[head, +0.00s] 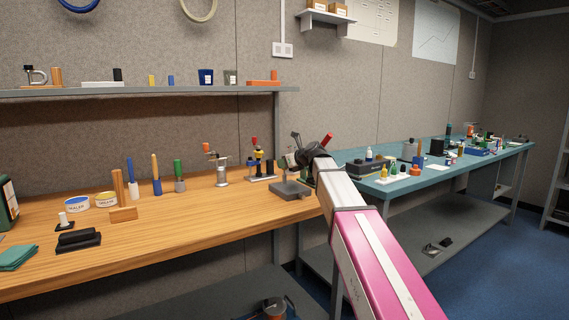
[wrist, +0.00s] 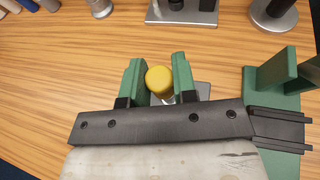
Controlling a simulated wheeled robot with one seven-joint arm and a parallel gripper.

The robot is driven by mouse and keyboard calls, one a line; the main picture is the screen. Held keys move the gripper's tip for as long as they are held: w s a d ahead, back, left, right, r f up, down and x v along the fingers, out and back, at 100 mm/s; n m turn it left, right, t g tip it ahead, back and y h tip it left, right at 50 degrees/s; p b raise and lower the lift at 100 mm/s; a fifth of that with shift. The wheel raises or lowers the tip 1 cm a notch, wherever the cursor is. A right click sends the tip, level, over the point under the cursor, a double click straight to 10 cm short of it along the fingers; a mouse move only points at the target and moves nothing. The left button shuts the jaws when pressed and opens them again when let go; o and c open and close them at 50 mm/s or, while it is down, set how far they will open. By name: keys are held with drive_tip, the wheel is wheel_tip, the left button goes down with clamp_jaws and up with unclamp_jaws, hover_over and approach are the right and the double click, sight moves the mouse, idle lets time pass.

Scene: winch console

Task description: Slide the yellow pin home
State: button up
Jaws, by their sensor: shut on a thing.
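The yellow pin (wrist: 159,79) shows in the wrist view as a round yellow head between the two green fingers of my gripper (wrist: 158,63). A little pale metal shows just below the head. The fingers are shut on it, one on each side. A grey plate (wrist: 203,92) lies under and beside the right finger. How deep the pin sits is hidden by the head and my gripper. In the head view my gripper (head: 286,161) is above a dark grey block (head: 289,191) on the wooden bench, and the pin cannot be made out there.
A green bracket with dark rails (wrist: 285,85) stands close to the right of my gripper. Black and metal fixtures stand beyond it. In the head view, a stand with coloured knobs (head: 258,166) is left of the block. The wooden bench (head: 190,210) is clear in front.

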drive_tip(key=shift+f, duration=1)
drive_tip(key=o, duration=1)
drive_tip(key=v, duration=1)
drive_tip(key=shift+s+d+r, duration=0.2)
drive_tip(key=shift+d, duration=0.05)
